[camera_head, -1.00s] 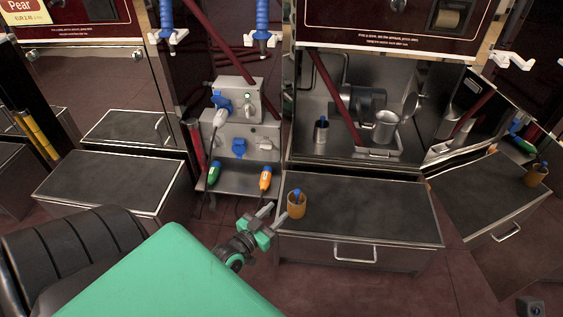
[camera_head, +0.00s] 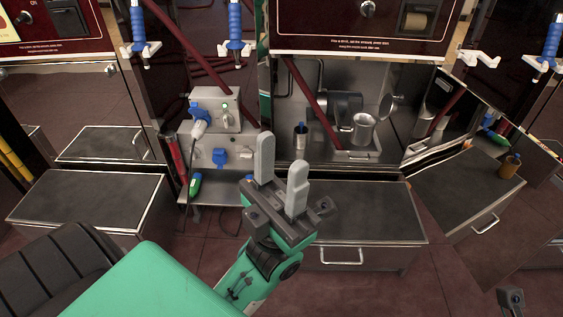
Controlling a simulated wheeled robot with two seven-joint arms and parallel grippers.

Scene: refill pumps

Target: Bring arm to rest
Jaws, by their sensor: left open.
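My left arm, with a green upper part (camera_head: 150,285), comes in from the lower left. My left gripper (camera_head: 281,162) points up, away from the bench, with its two grey fingers apart and nothing between them. It is in front of the left end of the dark-topped bench (camera_head: 370,212) and hides part of it.
A wall unit with blue plugs (camera_head: 220,157) and a green-ended connector (camera_head: 195,184) stands behind. A steel recess (camera_head: 300,172) holds a metal cup (camera_head: 363,130).

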